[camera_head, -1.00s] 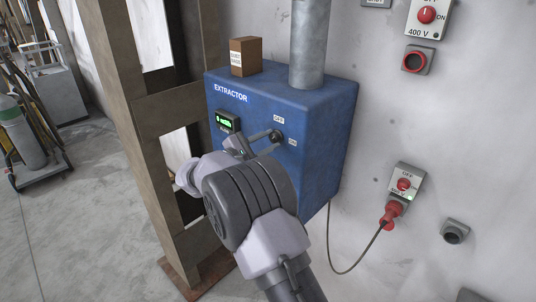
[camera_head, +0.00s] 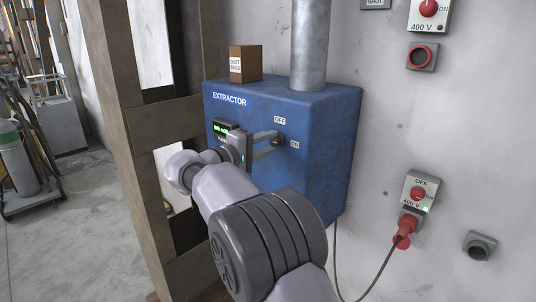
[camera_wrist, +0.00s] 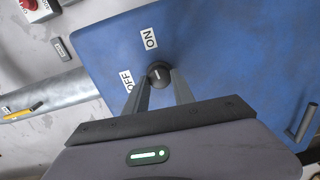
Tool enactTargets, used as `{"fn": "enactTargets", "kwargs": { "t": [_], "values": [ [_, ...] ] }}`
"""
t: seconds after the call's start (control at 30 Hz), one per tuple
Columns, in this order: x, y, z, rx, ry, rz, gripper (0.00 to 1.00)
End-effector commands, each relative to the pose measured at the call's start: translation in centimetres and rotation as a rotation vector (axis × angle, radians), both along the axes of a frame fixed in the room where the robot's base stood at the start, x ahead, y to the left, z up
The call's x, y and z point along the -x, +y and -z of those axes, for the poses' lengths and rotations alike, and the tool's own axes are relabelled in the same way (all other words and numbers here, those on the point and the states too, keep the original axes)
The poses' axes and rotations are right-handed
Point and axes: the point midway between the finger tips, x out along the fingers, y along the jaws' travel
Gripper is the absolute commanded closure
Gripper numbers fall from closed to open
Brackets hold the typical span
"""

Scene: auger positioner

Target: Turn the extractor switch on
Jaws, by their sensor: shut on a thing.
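The blue extractor box (camera_head: 320,150) fills the middle of the head view and much of the wrist view (camera_wrist: 230,45). Its dark round switch knob (camera_head: 280,141) sits on the front face, between an OFF label (camera_head: 280,120) above and an ON label (camera_head: 295,144) to the right. My gripper (camera_head: 274,141) is shut on the knob. In the wrist view, its fingers (camera_wrist: 158,82) lie on either side of the knob (camera_wrist: 159,71), with the ON label (camera_wrist: 150,38) above and the OFF label (camera_wrist: 127,81) at left. The knob's exact angle is unclear.
A lit green display (camera_head: 221,128) is left of the knob. A small box (camera_head: 245,63) and a grey pipe (camera_head: 311,45) stand on the extractor. A beam frame (camera_head: 155,123) is close at left. A red plug (camera_head: 403,232) and cable are at right.

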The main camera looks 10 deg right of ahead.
Motion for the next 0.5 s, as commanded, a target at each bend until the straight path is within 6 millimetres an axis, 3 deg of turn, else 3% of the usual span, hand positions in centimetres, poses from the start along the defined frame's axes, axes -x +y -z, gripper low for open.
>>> {"fn": "enactTargets", "kwargs": {
  "t": [0.5],
  "values": [
    [0.02,-0.02,0.04,-0.073,-0.099,0.001,1.0]
  ]
}}
